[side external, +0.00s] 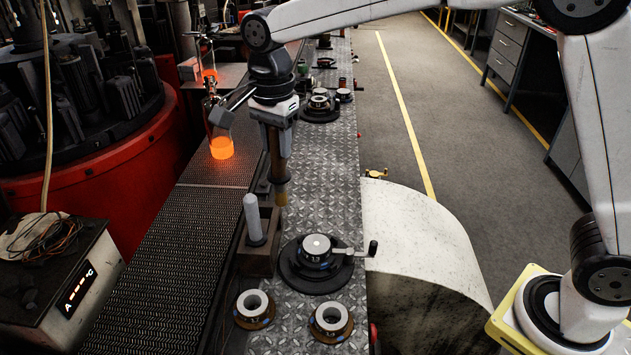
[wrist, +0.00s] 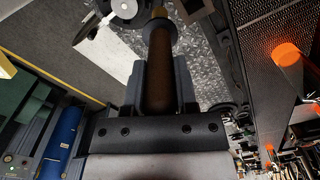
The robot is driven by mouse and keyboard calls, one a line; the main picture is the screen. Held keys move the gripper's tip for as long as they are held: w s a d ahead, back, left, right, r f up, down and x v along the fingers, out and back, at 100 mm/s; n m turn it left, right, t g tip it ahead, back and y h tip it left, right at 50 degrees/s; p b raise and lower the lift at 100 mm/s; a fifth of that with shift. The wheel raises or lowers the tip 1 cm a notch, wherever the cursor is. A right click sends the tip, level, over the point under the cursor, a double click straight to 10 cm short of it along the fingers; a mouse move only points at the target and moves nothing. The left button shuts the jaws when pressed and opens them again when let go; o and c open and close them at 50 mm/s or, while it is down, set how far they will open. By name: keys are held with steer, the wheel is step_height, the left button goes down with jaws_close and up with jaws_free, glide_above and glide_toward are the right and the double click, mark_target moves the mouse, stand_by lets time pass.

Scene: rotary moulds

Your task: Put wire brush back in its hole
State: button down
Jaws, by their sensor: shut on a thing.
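My gripper (side external: 275,150) is shut on the wire brush (side external: 281,190), which hangs upright from the jaws. In the wrist view the brush's brown handle (wrist: 158,65) lies between the two fingers of my gripper (wrist: 159,88). A small brown holder block (side external: 258,258) stands below, at the left edge of the metal plate. A grey round-topped tool (side external: 253,218) stands upright in it. The brush's lower end is above and slightly right of the block, apparently clear of it. The brush's hole cannot be made out.
A round mould with a crank handle (side external: 317,262) sits just right of the block. Two ring moulds (side external: 254,308) (side external: 331,318) lie nearer. A glowing orange piece (side external: 222,147) is left of my gripper, above the dark mesh conveyor (side external: 165,245).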

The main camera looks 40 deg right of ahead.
steer(key=w+f, duration=0.1)
steer(key=w, duration=0.5)
steer(key=shift+w+a+f, duration=0.15)
steer(key=shift+a+f, duration=0.1)
steer(key=shift+f, duration=0.2)
step_height(320, 180, down, 10)
stand_by(0.7)
steer(key=shift+f, duration=0.35)
steer(key=shift+c, duration=2)
jaws_free()
steer(key=shift+r, duration=0.15)
step_height(320, 180, up, 13)
steer(key=shift+f, duration=0.25)
